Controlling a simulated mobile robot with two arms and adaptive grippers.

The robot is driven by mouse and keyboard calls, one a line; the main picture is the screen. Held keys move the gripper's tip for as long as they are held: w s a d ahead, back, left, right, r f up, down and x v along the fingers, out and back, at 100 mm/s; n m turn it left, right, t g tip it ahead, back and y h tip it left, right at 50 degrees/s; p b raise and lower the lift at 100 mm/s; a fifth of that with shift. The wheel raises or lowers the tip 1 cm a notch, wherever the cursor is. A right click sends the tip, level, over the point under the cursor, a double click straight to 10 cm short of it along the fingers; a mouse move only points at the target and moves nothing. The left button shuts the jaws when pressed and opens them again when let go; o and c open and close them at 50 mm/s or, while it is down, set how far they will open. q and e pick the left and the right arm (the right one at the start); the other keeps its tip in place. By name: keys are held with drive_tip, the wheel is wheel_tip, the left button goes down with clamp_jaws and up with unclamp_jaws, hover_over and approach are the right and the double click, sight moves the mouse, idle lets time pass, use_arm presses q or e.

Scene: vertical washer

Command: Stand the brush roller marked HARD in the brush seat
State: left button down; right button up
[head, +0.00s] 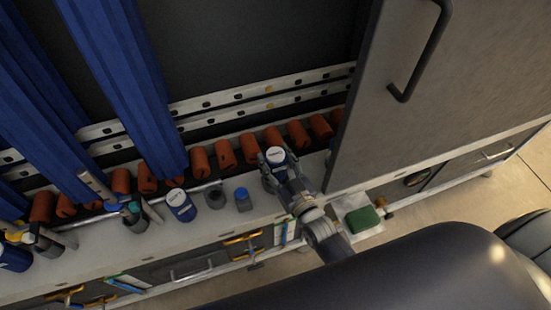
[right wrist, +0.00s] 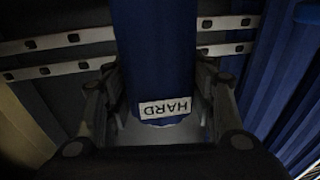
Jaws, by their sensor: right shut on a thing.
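My right gripper (head: 277,175) is shut on a blue brush roller (head: 276,155), held above the white ledge; its pale, printed end faces up in the head view. In the right wrist view, the blue roller (right wrist: 155,55) lies between the two fingers of my right gripper (right wrist: 160,112). Its white label reads HARD and appears upside down there. Another blue roller with a pale top (head: 180,205) stands on the ledge to the left. I cannot make out the brush seat for certain. My left gripper is not in view.
A dark grey cup (head: 215,197) and a blue-capped container (head: 242,199) stand on the white ledge (head: 205,234). A row of orange rollers (head: 225,153) lines its back. Tall blue brushes (head: 118,75) hang at left. A grey door panel (head: 425,100) borders the right.

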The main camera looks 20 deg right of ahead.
drive_tip(key=shift+f+b, duration=0.85)
drive_tip(key=shift+f, duration=0.35)
drive_tip(key=shift+d+f, duration=0.15)
drive_tip(key=shift+f, duration=0.2)
